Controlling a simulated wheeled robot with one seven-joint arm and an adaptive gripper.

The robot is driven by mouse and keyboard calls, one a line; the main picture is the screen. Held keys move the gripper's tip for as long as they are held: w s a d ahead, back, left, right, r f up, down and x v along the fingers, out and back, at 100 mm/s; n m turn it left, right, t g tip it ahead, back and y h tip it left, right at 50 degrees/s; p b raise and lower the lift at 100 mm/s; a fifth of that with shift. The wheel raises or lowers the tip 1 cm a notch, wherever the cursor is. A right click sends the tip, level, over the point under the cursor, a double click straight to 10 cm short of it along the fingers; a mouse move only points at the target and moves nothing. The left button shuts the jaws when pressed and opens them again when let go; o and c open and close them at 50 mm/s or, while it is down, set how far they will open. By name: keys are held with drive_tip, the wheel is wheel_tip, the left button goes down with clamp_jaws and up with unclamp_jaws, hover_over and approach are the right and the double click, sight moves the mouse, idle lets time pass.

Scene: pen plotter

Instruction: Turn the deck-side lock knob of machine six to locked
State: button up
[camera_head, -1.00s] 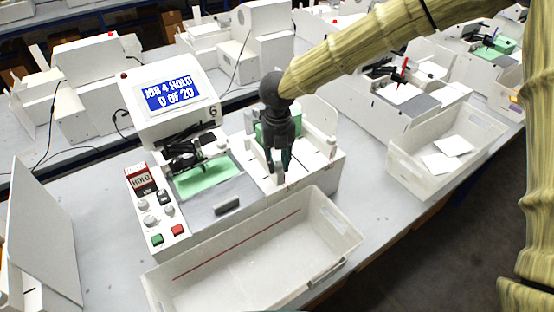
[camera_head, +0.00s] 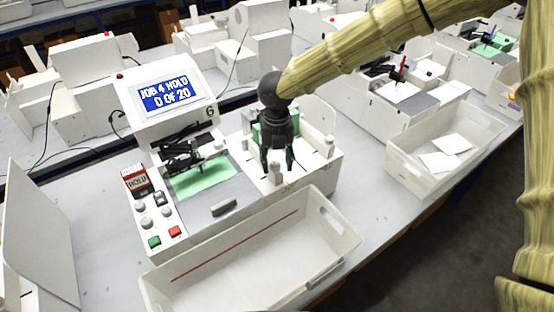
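Machine six (camera_head: 190,125) is a white plotter with a "6" beside its screen, which reads "JOB 4 HOLD 0 OF 20". A small pale upright knob-like part (camera_head: 277,172) stands on the white deck right of the green bed. I cannot clearly tell that it is the lock knob, nor its setting. My gripper (camera_head: 277,166) points down over this part, its two dark fingers apart, one on each side in the picture. Contact cannot be made out. A control panel (camera_head: 154,212) at the machine's left carries grey knobs, a green and a red button, and a red-and-white HOLD tag (camera_head: 136,180).
A white bin (camera_head: 330,268) with a red line inside stands in front of the machine. Another bin (camera_head: 480,128) with white cards stands at the right. A grey handle (camera_head: 223,207) is on the deck's front. A white panel (camera_head: 40,235) stands at the left.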

sight(277, 162)
drive_tip(key=shift+s+a+r, duration=0.15)
drive_tip(key=shift+r, duration=0.05)
wheel_tip(277, 162, up, 12)
drive_tip(key=shift+f, duration=0.15)
idle(0.4)
idle(0.3)
